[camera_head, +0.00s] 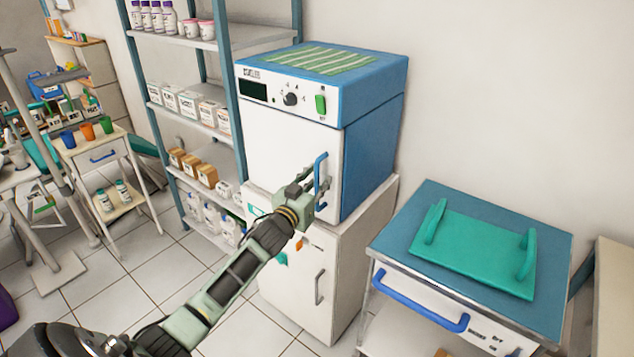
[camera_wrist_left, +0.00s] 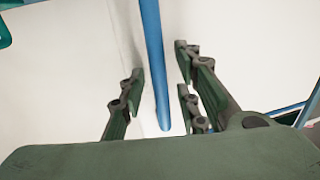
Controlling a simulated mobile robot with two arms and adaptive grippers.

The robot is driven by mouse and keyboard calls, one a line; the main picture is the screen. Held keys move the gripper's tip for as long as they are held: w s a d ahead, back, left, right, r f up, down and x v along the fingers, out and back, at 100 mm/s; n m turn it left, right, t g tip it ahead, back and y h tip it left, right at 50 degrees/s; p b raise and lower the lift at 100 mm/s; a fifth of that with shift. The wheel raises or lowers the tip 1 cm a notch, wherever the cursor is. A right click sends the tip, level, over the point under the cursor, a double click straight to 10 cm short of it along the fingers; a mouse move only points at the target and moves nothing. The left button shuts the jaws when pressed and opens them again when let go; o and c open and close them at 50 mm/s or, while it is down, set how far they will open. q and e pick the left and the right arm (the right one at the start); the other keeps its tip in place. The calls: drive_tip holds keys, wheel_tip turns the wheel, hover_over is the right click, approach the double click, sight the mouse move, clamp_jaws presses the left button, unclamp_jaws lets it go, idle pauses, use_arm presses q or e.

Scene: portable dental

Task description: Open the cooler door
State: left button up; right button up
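The cooler (camera_head: 370,140) appears to be the blue box with a white front, standing on a white cabinet. Its white door (camera_head: 275,148) looks shut. The door's upright blue handle (camera_head: 321,170) is on the door's right side. My left gripper (camera_head: 316,188) is at the handle in the head view. In the left wrist view, the open fingers (camera_wrist_left: 160,88) stand on either side of the blue handle (camera_wrist_left: 152,60), with gaps visible. Whether a finger touches it cannot be told. My right gripper is not in view.
The white cabinet (camera_head: 347,262) with a grey handle stands below the cooler. A shelf rack (camera_head: 237,100) with boxes and bottles is close on the left. A blue-topped cart (camera_head: 400,238) bearing a green tray (camera_head: 480,252) stands at right. Tiled floor is open at lower left.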

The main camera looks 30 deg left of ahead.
use_arm(q)
clamp_jaws()
idle(0.4)
